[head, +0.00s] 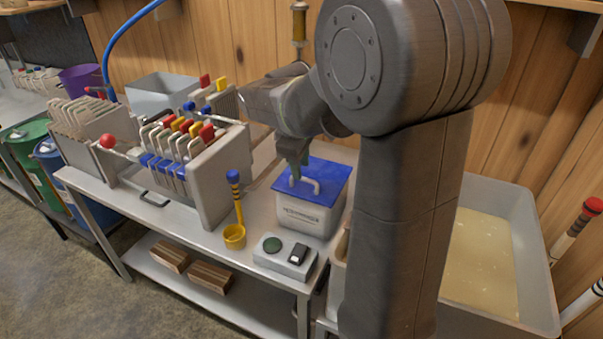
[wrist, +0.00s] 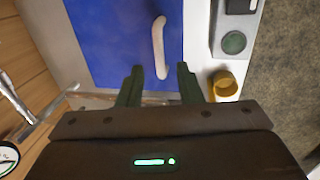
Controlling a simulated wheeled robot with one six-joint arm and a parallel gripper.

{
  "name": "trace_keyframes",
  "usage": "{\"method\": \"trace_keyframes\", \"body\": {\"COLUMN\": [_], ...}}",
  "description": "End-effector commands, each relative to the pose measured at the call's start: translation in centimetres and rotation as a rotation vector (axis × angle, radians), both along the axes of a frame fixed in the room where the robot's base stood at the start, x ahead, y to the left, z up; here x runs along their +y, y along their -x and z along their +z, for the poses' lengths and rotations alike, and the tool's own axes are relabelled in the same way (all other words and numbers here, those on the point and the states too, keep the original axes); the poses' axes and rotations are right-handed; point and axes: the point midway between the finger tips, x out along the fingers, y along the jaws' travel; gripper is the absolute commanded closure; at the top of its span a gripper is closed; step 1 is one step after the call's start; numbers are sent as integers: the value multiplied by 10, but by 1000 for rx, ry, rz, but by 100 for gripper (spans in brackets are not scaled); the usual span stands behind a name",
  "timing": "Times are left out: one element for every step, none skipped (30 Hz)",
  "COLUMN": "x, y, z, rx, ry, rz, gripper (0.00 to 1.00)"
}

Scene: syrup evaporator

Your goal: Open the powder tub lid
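The powder tub (head: 306,215) is a white box with a printed label, standing on the metal bench. Its blue lid (head: 325,176) lies flat on top and looks shut, with a pale bar handle (head: 303,182) on it. The lid (wrist: 105,40) and handle (wrist: 159,48) also show in the wrist view. My gripper (wrist: 158,72) is open, its two dark green fingers apart over the lid's edge. The near end of the handle lies between the fingertips in the picture; I see no finger touching it. In the head view my gripper (head: 296,170) is just above the lid by the handle.
A control box (head: 285,255) with a green button and black switch stands in front of the tub. A yellow ladle (head: 235,235) stands to its left. A filter press (head: 195,150) fills the bench's left side. A vat of pale liquid (head: 480,260) is at right.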

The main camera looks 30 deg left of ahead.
Motion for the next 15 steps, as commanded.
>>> {"method": "trace_keyframes", "body": {"x": [0,0,0,0,0,0,0,0,0,0,0,0,0,0,0], "y": [-2,-2,-3,-4,-5,-5,-6,-6,-6,-6,-6,-6,-6,-6,-6], "z": [-9,-13,-18,-20,-23,-25,-27,-28,-29,-29,-30,-30,-30,-30,-30], "rx": [2,2,1,1,1,0,0,0,0,0,0,0,0,0,0], "ry": [3,3,3,3,2,1,1,1,1,1,1,1,1,0,0], "rz": [-1,-2,-2,-2,-1,-1,-1,-1,-1,-1,-1,-1,-1,-1,-1], "gripper": [67,67,67,67,67,67,67,67,67,67,67,67,67,67,67]}}
